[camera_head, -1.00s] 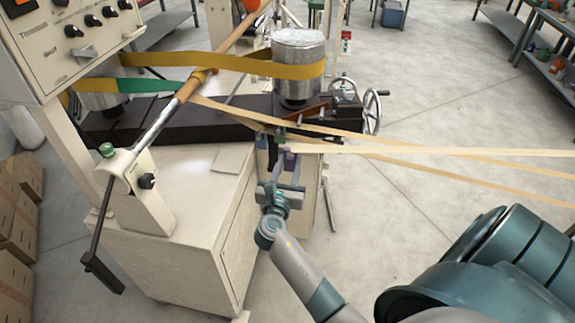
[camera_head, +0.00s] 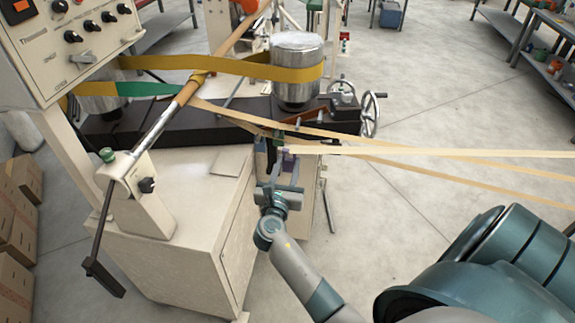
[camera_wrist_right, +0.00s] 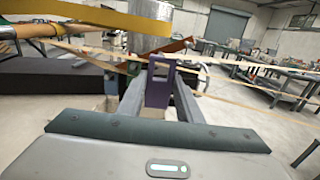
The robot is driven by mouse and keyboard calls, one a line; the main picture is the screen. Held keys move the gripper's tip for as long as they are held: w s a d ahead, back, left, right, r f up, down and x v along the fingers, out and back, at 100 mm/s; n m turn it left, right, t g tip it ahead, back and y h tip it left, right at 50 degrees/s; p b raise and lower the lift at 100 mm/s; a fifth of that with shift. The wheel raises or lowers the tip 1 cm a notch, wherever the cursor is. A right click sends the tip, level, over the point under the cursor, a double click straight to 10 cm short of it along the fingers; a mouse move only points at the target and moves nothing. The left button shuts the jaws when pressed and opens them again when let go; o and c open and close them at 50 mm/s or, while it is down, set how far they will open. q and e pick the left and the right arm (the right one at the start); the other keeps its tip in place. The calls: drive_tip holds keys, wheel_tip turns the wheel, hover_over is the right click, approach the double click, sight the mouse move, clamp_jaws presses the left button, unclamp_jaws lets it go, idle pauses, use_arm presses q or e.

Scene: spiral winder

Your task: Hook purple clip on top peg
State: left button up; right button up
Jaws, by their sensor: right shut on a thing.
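The purple clip (camera_wrist_right: 159,84) is a flat purple piece with a slot, held upright between the fingertips of my right gripper (camera_wrist_right: 158,98) in the right wrist view. In the head view the right gripper (camera_head: 280,170) is at the machine's front end, just below the pale strips, and the clip (camera_head: 288,154) is a small purple patch at its tips. A green clip (camera_head: 277,137) is just behind and above it. Short grey pegs (camera_head: 298,122) stick out near the brown plate; I cannot tell whether the purple clip touches one. My left gripper is not in view.
Pale strips (camera_head: 430,152) stretch right from the machine, close above the gripper. A yellow belt (camera_head: 230,64) wraps the metal drum (camera_head: 297,75). A handwheel (camera_head: 370,114) stands to the right. The cream cabinet (camera_head: 190,235) is left of my arm; floor is open to the right.

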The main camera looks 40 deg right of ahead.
drive_tip(key=shift+s+a+r, duration=0.1)
drive_tip(key=shift+a, duration=0.05)
idle(0.4)
drive_tip(key=p+v, duration=0.1)
drive_tip(key=v, duration=0.7)
idle(1.1)
drive_tip(key=shift+s+r, duration=0.1)
idle(0.4)
